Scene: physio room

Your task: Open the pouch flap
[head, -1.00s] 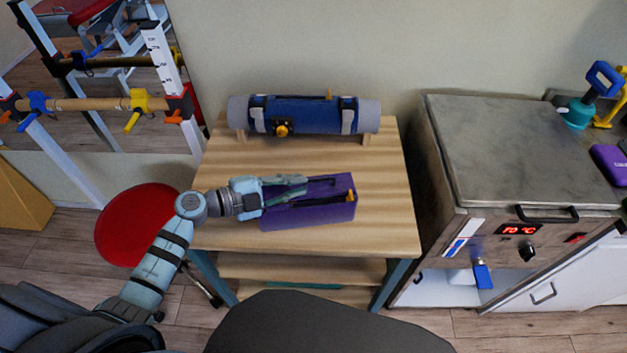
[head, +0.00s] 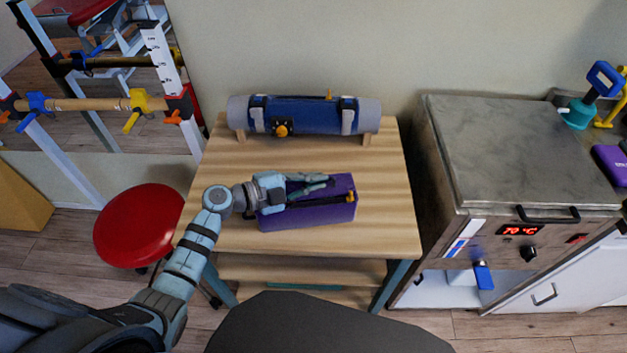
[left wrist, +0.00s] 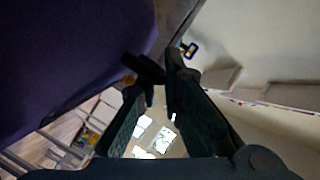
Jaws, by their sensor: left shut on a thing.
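In the left wrist view the pouch's purple side (left wrist: 65,60) fills the left. There the gripper (left wrist: 158,88) is shut on a small dark tab (left wrist: 143,69) with an orange bit beside it. The fingers partly hide the tab, and I cannot tell if the flap has lifted. My right gripper is not in view.
A blue roll with grey ends (head: 312,115) rests on a wooden stand at the back of the table (head: 390,235). A red stool (head: 138,225) stands at the left. A metal heater cabinet (head: 525,150) stands at the right. The table's front right is clear.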

